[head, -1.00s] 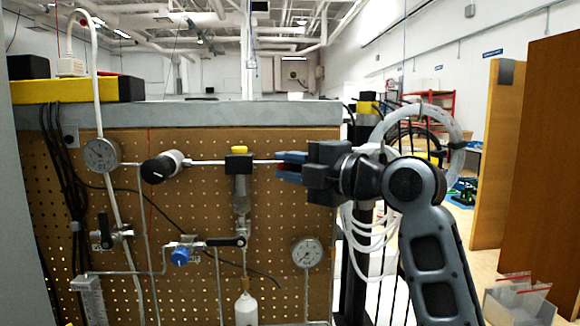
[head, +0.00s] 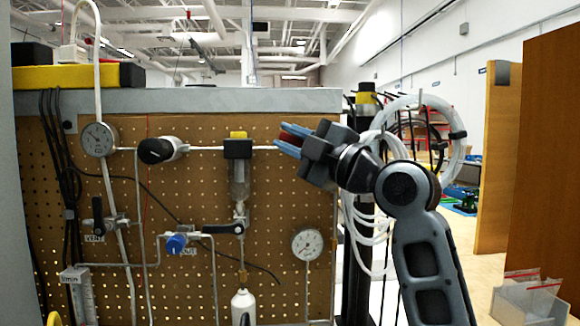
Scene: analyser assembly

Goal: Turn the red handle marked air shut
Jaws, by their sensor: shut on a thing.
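The red handle (head: 291,135) shows only as a small red patch between the blue fingers of my gripper (head: 287,141), at the right end of the thin silver pipe on the pegboard. My gripper comes in from the right and is shut on the handle. The blue fingers are tilted, with their tips pointing up and left. The fingers and the black gripper body hide most of the handle and any valve behind it. I cannot read a marking for air.
The pegboard (head: 190,270) carries gauges (head: 307,243), a black knob (head: 156,151), a blue knob (head: 176,243), black-handled valves and a filter (head: 240,180). Coiled white tubing (head: 460,130) hangs behind my arm. A brown panel (head: 545,170) and a clear bin (head: 530,303) stand at right.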

